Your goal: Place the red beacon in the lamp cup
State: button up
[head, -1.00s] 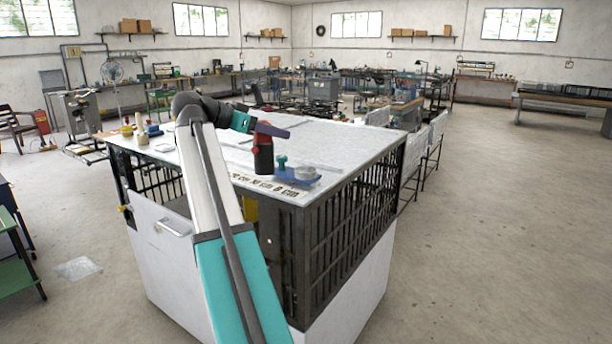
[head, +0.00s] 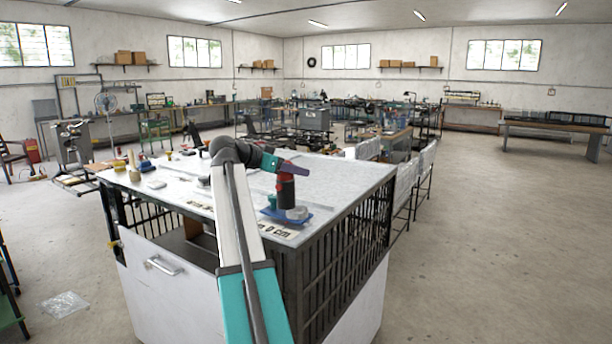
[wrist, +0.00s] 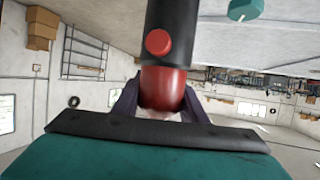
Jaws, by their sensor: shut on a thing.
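My gripper (head: 290,169) is shut on the red beacon (head: 287,193), a black cylinder with a red band near its top. The beacon hangs upright below the purple fingers, over the table's near right corner. In the wrist view, its red end (wrist: 163,88) sits between the two fingers, and its black body (wrist: 172,25) carries a red button. A grey round cup (head: 297,213), likely the lamp cup, stands on a blue base (head: 270,214) just below the beacon. The beacon overlaps the cup's left side in the head view; I cannot tell whether they touch.
A teal knob (head: 271,201) stands on the blue base beside the cup and also shows in the wrist view (wrist: 245,9). Small bottles (head: 133,166) and other parts stand at the table's far left. The white tabletop (head: 340,175) behind the beacon is clear.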

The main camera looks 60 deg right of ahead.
jog(key=d, duration=0.3)
jog(key=s+d+p, duration=0.1)
jog(key=shift+s+d+f, duration=0.1)
jog(key=shift+d+f, duration=0.15)
jog(key=shift+d, duration=0.15)
jog(key=shift+f+p, duration=1)
jog(key=shift+f, duration=0.7)
jog(key=shift+f, duration=0.1)
jog(key=o, duration=1.2)
jog(key=shift+c, duration=0.2)
